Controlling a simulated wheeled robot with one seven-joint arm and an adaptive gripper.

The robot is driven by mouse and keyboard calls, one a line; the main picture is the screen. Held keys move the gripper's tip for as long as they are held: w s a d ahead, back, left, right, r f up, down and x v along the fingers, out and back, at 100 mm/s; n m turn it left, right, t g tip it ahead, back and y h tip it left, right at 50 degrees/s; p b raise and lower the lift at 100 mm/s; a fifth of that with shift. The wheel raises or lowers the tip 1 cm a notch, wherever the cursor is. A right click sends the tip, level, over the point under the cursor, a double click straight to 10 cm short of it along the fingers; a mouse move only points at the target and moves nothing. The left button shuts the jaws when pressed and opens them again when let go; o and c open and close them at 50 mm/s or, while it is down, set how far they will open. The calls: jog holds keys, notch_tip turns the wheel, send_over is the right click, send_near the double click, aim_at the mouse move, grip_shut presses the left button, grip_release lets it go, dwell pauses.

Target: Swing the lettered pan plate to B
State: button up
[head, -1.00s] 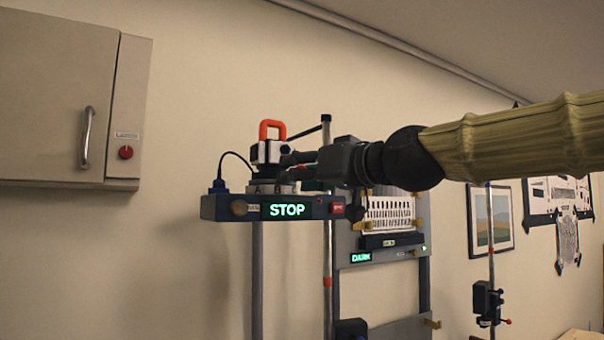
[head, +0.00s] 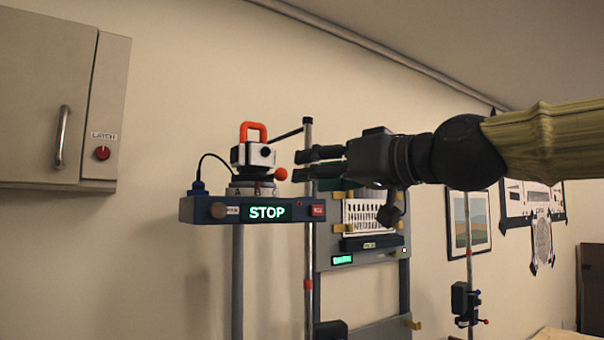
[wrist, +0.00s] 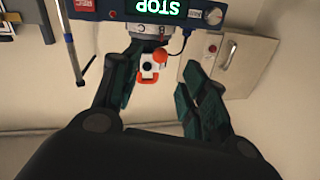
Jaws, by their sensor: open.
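The lettered pan plate (head: 252,190) is a grey disc with letters on its rim. It sits on a dark blue box (head: 202,211) with a green STOP display. A and B show on the rim, and possibly C at right. On the plate stands a white and black head (head: 253,156) with an orange handle (head: 254,130) and a red-orange ball knob (head: 281,174) on its right. My gripper (head: 298,165) is open and empty, just right of the knob and apart from it. In the wrist view the plate (wrist: 150,36) appears upside down, beyond and between the open fingers (wrist: 161,63).
A thin upright pole (head: 308,250) with a dark side arm stands right behind the plate. A panel with a white chart (head: 370,214) is further right. A cabinet (head: 45,90) hangs at left. The wall space between cabinet and box is clear.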

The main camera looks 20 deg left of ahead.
jog(key=shift+v, duration=1.35)
